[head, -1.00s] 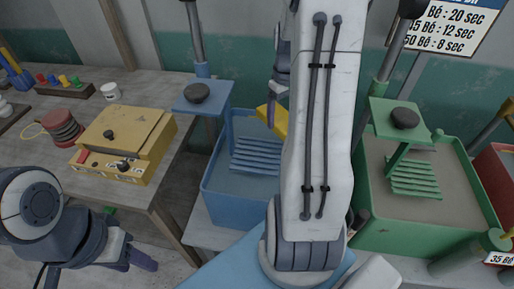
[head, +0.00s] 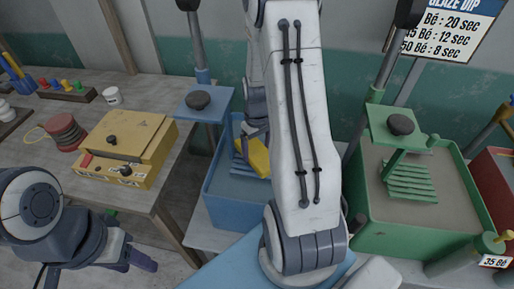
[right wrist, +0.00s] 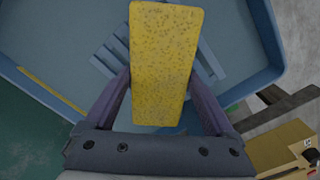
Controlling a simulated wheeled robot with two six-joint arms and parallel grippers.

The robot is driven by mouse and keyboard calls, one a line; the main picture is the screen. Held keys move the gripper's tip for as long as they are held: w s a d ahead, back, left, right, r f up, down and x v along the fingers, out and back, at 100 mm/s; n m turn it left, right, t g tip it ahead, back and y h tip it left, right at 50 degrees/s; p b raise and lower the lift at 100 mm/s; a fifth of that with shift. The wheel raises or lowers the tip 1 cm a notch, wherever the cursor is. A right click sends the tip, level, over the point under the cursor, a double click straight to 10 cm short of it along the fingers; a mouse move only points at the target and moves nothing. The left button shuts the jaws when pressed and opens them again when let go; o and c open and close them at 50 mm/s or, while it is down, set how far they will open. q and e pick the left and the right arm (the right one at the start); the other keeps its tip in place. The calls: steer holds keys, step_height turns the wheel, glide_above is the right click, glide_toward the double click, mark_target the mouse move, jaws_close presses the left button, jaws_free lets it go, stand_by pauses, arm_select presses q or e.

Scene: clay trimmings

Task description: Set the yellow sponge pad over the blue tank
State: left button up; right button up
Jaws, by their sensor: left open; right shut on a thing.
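The yellow sponge pad (head: 256,157) is a flat speckled block. My right gripper (head: 254,134) is shut on it. In the right wrist view the sponge pad (right wrist: 166,65) sits between the two fingers (right wrist: 164,90), with the inside of the blue tank (right wrist: 232,40) behind it. In the head view the blue tank (head: 222,205) stands left of centre with a slatted rack inside, and the sponge pad shows above that rack. My right arm hides the tank's right part. My left gripper (head: 140,262) is open and empty at the lower left.
A green tank (head: 388,240) with a slatted rack stands to the right. A blue plate with a dark knob (head: 198,100) rises at the blue tank's back left. A wooden table (head: 150,198) at left carries a yellow box (head: 118,172), red discs (head: 62,132) and a white cup (head: 113,96).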

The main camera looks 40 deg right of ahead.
mark_target(257, 151)
steer(key=shift+f, duration=0.2)
steer(key=o, duration=1.1)
step_height(257, 151, up, 12)
steer(key=shift+r, duration=0.2)
